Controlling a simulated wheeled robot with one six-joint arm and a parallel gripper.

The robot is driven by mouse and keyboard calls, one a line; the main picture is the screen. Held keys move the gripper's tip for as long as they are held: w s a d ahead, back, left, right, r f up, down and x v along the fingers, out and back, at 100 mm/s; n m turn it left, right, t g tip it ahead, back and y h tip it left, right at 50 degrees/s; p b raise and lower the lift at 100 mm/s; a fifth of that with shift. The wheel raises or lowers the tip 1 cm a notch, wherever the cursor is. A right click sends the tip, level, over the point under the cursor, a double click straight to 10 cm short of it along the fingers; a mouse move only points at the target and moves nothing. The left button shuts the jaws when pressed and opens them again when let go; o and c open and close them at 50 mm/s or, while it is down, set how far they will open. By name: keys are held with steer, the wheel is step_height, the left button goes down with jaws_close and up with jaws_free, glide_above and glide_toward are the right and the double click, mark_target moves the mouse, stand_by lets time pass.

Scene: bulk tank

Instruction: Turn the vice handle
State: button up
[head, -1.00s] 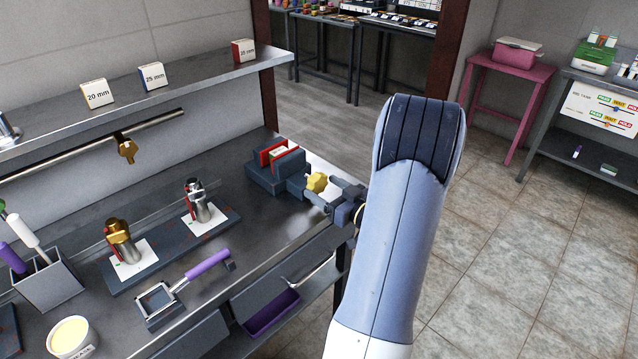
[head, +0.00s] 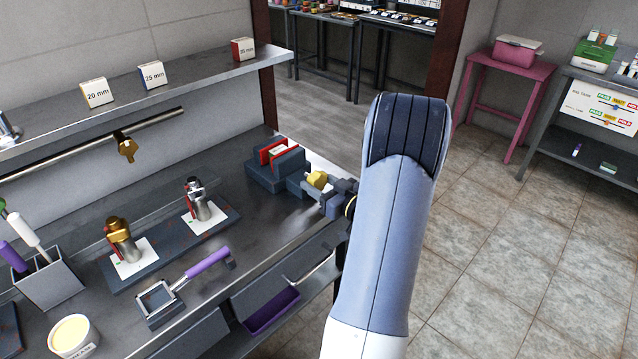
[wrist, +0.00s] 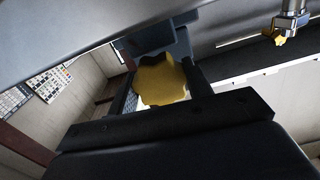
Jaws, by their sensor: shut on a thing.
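The vice (head: 275,172) is a dark blue-grey block with red jaw faces at the far right end of the bench. Its yellow lobed handle (head: 317,179) faces right, toward my arm. My gripper (head: 318,187) is at the handle and shut on it. In the wrist view the yellow handle (wrist: 163,80) sits between my two fingers (wrist: 165,88), with the vice body (wrist: 150,40) behind it. A pale labelled piece (head: 278,150) shows between the vice jaws. My gripper's fingers partly hide the handle in the head view.
Two metal fittings (head: 123,240) (head: 203,205) stand on a dark tray left of the vice. A purple-handled tool (head: 205,265) lies in front. A shelf (head: 190,85) with small boxes runs above. Open tiled floor (head: 500,250) lies to the right.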

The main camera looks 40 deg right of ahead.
steer(key=shift+c, duration=0.7)
steer(key=shift+f+n+b, duration=0.15)
steer(key=shift+n+b, duration=0.25)
steer(key=shift+b, duration=0.2)
steer(key=shift+f+n+b, duration=0.1)
steer(key=shift+n+b, duration=0.4)
steer(key=shift+b, duration=0.4)
steer(key=n+b, duration=0.2)
steer(key=shift+b, duration=0.3)
steer(key=shift+r+n+b, duration=0.2)
steer(key=shift+n+b, duration=0.95)
steer(key=shift+n, duration=0.05)
